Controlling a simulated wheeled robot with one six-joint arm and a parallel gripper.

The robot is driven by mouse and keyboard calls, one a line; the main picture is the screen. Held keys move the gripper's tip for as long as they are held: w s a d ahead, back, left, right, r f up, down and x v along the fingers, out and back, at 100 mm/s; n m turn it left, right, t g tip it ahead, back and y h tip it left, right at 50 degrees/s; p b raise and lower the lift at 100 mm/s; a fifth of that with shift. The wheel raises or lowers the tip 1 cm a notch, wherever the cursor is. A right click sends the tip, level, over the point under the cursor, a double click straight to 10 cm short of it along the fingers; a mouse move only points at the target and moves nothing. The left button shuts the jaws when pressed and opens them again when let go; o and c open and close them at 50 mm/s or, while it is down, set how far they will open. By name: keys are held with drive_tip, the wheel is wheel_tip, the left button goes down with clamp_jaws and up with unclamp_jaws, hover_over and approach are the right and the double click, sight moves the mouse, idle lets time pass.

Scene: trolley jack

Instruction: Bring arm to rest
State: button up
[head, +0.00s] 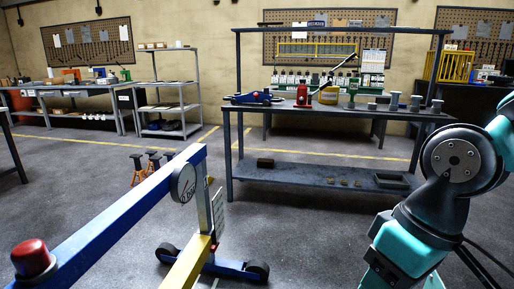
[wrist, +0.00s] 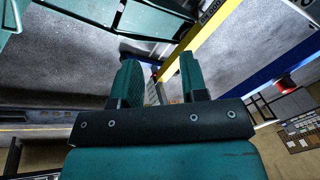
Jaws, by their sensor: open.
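My gripper (wrist: 161,75) shows in the wrist view with its two teal fingers apart and nothing between them. It points toward open floor, near the yellow and blue beams of a shop crane. In the head view my teal and black arm (head: 420,225) is bent at the right side, and my gripper is out of the frame. A low blue jack (head: 254,98) lies on the left part of the middle workbench (head: 340,112).
The crane's blue beam (head: 120,215), with a red cap (head: 33,260) and a dial, fills the near left. Its yellow beam (wrist: 205,35) passes close beyond my fingers in the wrist view.

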drive_tip(key=s+a+r+n+y+p, duration=0.1)
drive_tip(key=s+r, duration=0.2)
drive_tip(key=s, duration=0.1)
wheel_tip(320, 180, up, 21)
drive_tip(key=p, duration=2.1)
drive_tip(key=shift+p, duration=0.3)
drive_tip(key=shift+a, duration=0.1)
